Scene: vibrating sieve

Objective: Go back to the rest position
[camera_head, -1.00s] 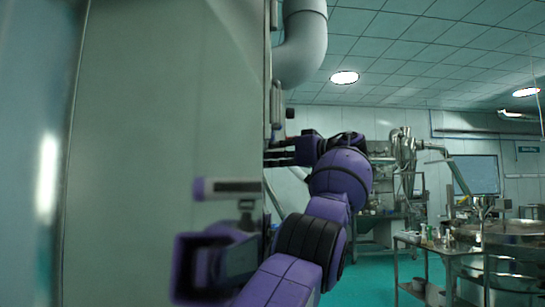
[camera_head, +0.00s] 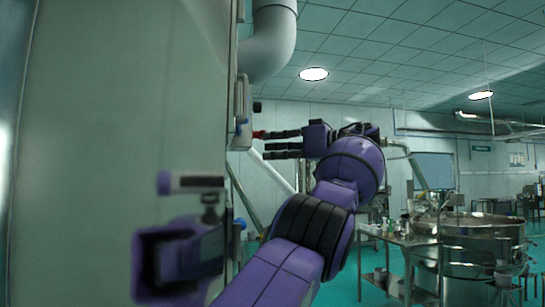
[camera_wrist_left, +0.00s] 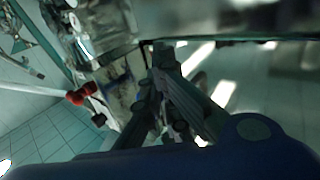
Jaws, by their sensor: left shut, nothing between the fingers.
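My left arm crosses the head view, and its purple-and-black gripper (camera_head: 262,144) points left toward the edge of a large grey metal panel. Its fingers are shut with nothing held. In the left wrist view the dark fingers (camera_wrist_left: 168,98) show against blurred machinery. A small red knob (camera_wrist_left: 76,97) shows to their left; red also shows by the fingertips in the head view. I cannot tell whether the fingers touch anything. My right gripper is not in view.
The grey panel (camera_head: 120,110) fills the left side, close by. A grey pipe (camera_head: 272,45) hangs above the gripper. A steel table (camera_head: 392,238) and a round steel vessel (camera_head: 482,243) stand at the right. Green floor is open between the arm and table.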

